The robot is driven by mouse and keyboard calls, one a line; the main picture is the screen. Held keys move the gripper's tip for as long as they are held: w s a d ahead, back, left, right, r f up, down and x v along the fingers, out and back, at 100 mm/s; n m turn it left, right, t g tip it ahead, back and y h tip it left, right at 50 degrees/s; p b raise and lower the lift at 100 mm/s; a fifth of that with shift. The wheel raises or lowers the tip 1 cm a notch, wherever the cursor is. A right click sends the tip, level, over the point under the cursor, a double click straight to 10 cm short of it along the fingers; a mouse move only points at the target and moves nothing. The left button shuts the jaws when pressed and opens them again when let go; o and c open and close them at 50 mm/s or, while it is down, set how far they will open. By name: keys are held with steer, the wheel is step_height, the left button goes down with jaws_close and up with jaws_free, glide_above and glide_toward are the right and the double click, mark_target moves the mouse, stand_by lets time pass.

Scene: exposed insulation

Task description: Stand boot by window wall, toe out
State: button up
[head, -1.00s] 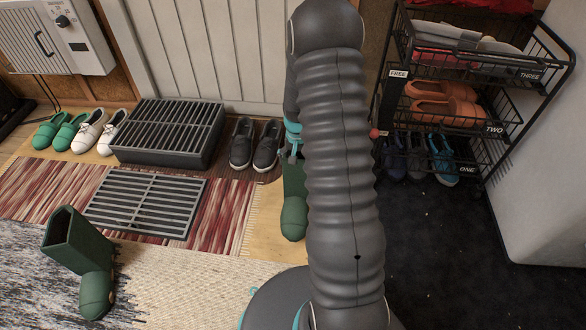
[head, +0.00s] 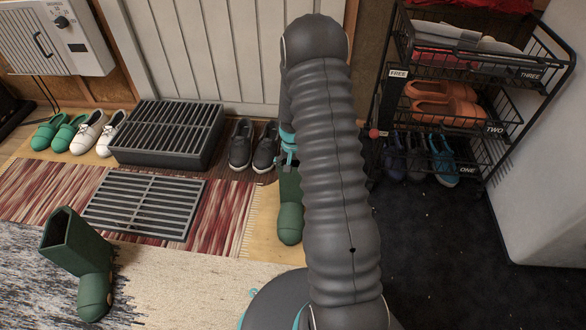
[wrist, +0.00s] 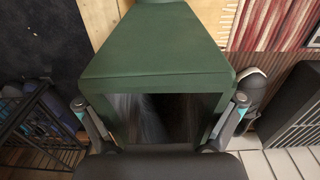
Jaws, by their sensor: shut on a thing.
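A dark green boot (head: 290,218) is held by my gripper (head: 288,160), right of the black shoes, with its toe toward the camera. My arm hides part of the boot and gripper. In the wrist view the boot's open top and shaft (wrist: 155,45) fill the middle, with the fingers of my gripper (wrist: 161,101) on either side of the rim. I cannot tell whether its sole touches the wood floor. A second green boot (head: 95,290) stands on the pale rug at the front left, its toe also toward the camera.
A black shoe rack (head: 480,130) stands at the right. Black shoes (head: 254,146), a raised dark grate (head: 168,145), white shoes (head: 100,132) and green shoes (head: 62,132) line the back panel (head: 200,50). A flat grate (head: 145,205) lies on the red rug. Dark floor at right is clear.

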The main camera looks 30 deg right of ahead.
steer(key=o, duration=1.4)
step_height(320, 180, up, 12)
steer(key=p, duration=0.2)
steer(key=s+a+r+n+t, duration=0.15)
steer(key=s+a+r, duration=0.3)
steer(key=r, duration=0.55)
steer(key=s+a+r+n+t, duration=0.15)
steer(key=s+a+r, duration=0.3)
steer(key=r, duration=0.55)
steer(key=shift+s+a+r+n+t, duration=0.55)
steer(key=shift+s+a+r, duration=0.8)
steer(key=shift+s, duration=1.8)
steer(key=shift+s+a+r+n+t, duration=0.3)
steer(key=shift+s+a+r+n, duration=0.7)
steer(key=shift+s, duration=2.1)
steer(key=shift+s+a+r+n+t, duration=0.4)
steer(key=shift+s+a+r, duration=1.2)
steer(key=shift+s, duration=1.55)
